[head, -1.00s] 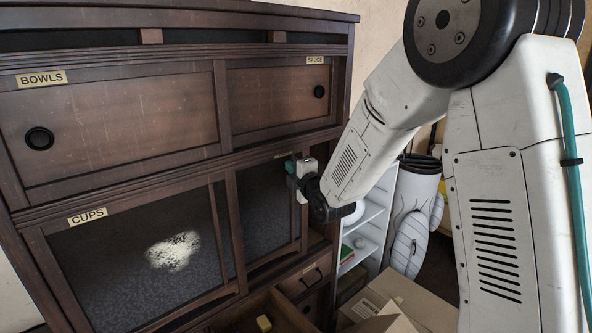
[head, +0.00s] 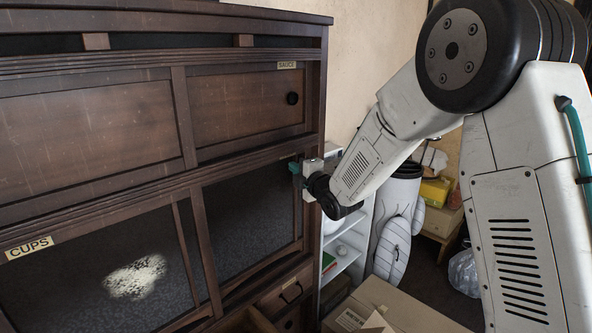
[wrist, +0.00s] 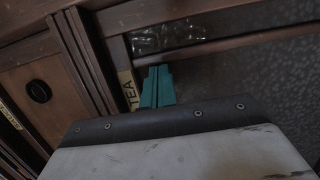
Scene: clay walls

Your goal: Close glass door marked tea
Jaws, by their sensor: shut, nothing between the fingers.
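The glass door marked tea (head: 248,222) is the lower right door of the dark wooden cabinet, with dark speckled glass in a brown frame. Beyond that bar, a strip with shiny, clear shapes shows, so the door appears partly open.
The CUPS door (head: 95,270) is to the left, the SAUCE door (head: 245,108) above. A white shelf (head: 345,245), a white padded item (head: 393,230) and a cardboard box (head: 400,310) stand at the right.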

